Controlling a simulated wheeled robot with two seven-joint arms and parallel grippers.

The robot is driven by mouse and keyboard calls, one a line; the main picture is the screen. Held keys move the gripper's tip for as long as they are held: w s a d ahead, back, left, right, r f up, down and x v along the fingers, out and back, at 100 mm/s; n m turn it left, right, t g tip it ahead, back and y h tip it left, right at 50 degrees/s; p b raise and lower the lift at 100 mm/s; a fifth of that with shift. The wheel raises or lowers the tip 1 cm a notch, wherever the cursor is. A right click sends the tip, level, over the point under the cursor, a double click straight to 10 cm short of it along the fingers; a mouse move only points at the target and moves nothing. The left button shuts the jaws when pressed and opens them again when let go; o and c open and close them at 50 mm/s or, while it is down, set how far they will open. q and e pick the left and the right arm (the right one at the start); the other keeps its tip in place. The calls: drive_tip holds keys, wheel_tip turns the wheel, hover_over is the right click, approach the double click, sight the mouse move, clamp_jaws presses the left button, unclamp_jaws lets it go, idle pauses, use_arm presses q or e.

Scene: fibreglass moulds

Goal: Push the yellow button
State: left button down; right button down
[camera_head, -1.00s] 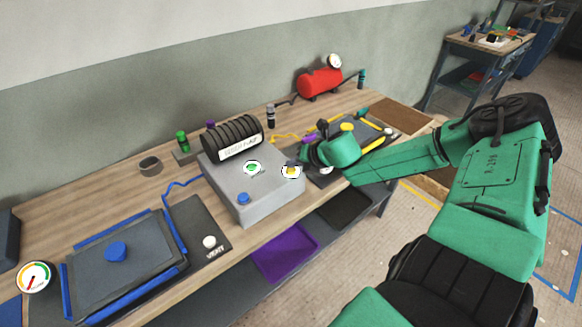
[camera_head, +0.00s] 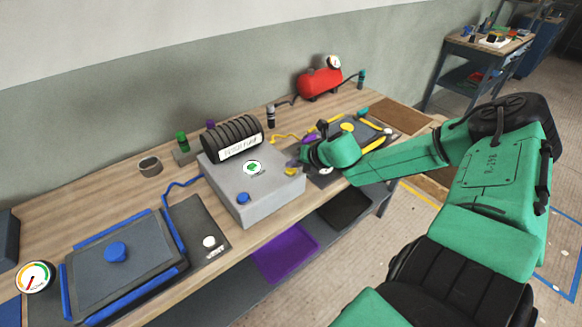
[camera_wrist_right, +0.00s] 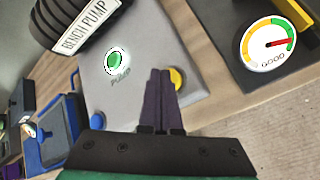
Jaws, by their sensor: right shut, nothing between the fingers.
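The grey bench pump box (camera_head: 265,195) stands on the wooden bench, and its top also shows in the wrist view (camera_wrist_right: 150,30). The yellow button (camera_head: 290,171) is near the right corner of the box top. In the wrist view the yellow button (camera_wrist_right: 178,78) is partly hidden behind the finger tips. My right gripper (camera_head: 293,165) is shut and empty, with its dark purple fingers at the button. In the wrist view the right gripper (camera_wrist_right: 160,73) overlaps the button's left side; I cannot tell whether they touch. My left gripper is not in view.
A green button (camera_head: 252,167) on a white disc and a blue button (camera_head: 243,198) are on the same box. A black ribbed pump (camera_head: 232,135) stands behind. A gauge (camera_wrist_right: 275,44) lies right of the box. A blue-edged mould (camera_head: 120,265) is at the left.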

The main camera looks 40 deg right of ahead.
sight(293, 172)
wheel_tip(293, 172, up, 6)
drive_tip(key=p, duration=0.5)
drive_tip(key=shift+r+p, duration=0.2)
drive_tip(key=shift+p, duration=0.2)
drive_tip(key=shift+f, duration=0.15)
